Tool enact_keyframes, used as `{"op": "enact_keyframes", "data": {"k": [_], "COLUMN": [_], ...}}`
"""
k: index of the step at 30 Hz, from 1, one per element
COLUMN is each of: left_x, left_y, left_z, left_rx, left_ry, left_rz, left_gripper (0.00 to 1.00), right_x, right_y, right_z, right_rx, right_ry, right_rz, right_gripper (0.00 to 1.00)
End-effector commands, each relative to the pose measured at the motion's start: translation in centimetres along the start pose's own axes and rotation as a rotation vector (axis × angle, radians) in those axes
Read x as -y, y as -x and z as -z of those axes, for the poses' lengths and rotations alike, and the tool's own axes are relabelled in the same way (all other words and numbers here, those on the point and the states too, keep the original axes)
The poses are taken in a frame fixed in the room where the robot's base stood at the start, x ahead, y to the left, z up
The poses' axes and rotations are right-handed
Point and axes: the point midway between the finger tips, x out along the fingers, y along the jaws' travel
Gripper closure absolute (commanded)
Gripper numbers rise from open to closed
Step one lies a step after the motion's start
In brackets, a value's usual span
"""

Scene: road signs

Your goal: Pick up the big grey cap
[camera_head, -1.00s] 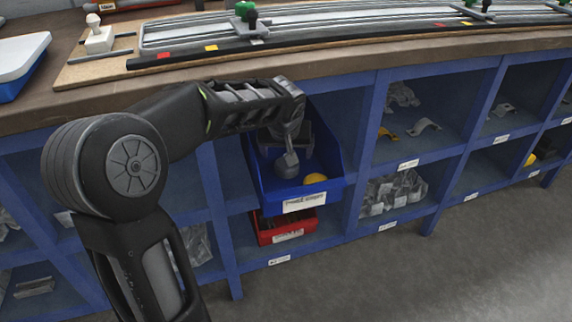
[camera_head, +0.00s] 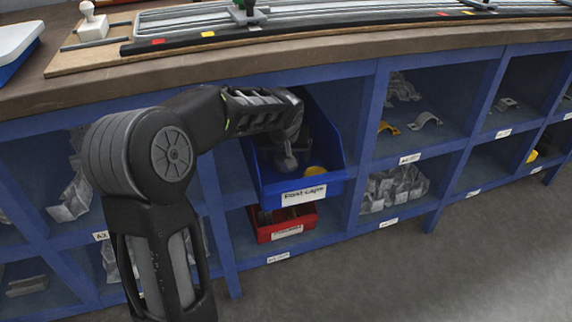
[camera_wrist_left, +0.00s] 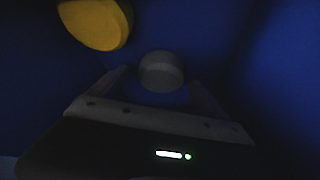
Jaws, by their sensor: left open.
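The grey cap (camera_head: 286,163) is a rounded grey piece inside the blue bin labelled "Post caps" (camera_head: 303,195). My left gripper (camera_head: 284,143) reaches down into this bin and partly hides the cap. In the dark left wrist view, the grey cap (camera_wrist_left: 161,70) shows between the tips of my open left gripper (camera_wrist_left: 160,84). I cannot tell whether the fingers touch it. A yellow cap (camera_head: 316,171) lies to the right of it in the bin; it also shows at the upper left of the left wrist view (camera_wrist_left: 98,22). My right gripper is not in view.
The blue bin sits in a blue shelf unit (camera_head: 355,130) under a brown worktop (camera_head: 330,59). A red bin (camera_head: 283,224) stands below it. Neighbouring compartments hold clamps and bagged parts (camera_head: 395,188). Clear grey floor (camera_head: 460,255) lies in front.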

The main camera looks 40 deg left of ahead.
Motion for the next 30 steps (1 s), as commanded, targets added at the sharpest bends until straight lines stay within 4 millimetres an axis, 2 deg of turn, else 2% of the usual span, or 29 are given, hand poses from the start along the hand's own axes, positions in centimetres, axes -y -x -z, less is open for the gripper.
{"op": "enact_keyframes", "data": {"k": [19, 30], "left_x": [-0.03, -0.02], "left_y": [-0.27, -0.27], "left_z": [0.02, 0.03], "left_rx": [0.0, 0.0], "left_ry": [0.0, 0.0], "left_rz": [-0.001, -0.001], "left_gripper": [0.13, 0.43], "right_x": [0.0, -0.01], "right_y": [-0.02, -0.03], "right_z": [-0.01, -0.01], "right_rx": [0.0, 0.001], "right_ry": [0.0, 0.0], "right_rz": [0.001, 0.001], "right_gripper": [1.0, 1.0]}}
